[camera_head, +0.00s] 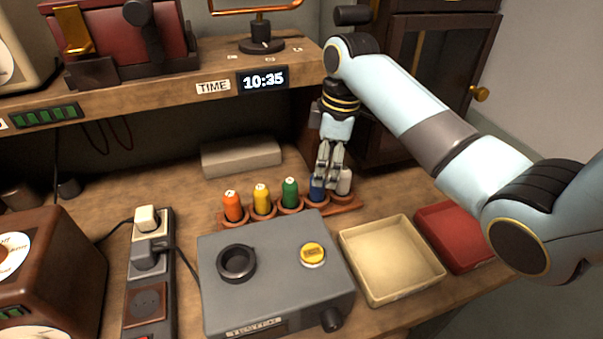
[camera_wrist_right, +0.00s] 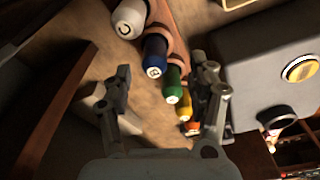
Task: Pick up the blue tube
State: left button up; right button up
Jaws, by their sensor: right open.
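The blue tube (camera_head: 316,190) stands in a wooden rack (camera_head: 343,209), between the green tube (camera_head: 289,192) and the white tube (camera_head: 344,181). My right gripper (camera_head: 328,179) points down at the blue tube and partly covers it in the head view. In the right wrist view the blue tube (camera_wrist_right: 155,54) shows past the open fingertips of the gripper (camera_wrist_right: 163,80), with nothing held between them. I cannot tell whether a finger touches the tube. My left gripper is not in view.
Yellow (camera_head: 262,198) and orange (camera_head: 233,206) tubes stand left in the rack. A grey tester box (camera_head: 283,290) is in front, with a cream tray (camera_head: 390,290) and a red tray (camera_head: 462,262) to its right. A shelf (camera_head: 170,95) hangs behind.

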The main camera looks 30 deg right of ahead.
aim_at(317, 189)
jog(key=shift+w+r, duration=0.1)
jog(key=shift+w, duration=0.25)
jog(key=f, duration=0.3)
jog(key=shift+w+a, duration=0.2)
jog(key=f, duration=0.4)
jog(key=shift+w+a+p, duration=0.25)
jog(key=shift+p, duration=0.15)
jog(key=c, duration=0.9)
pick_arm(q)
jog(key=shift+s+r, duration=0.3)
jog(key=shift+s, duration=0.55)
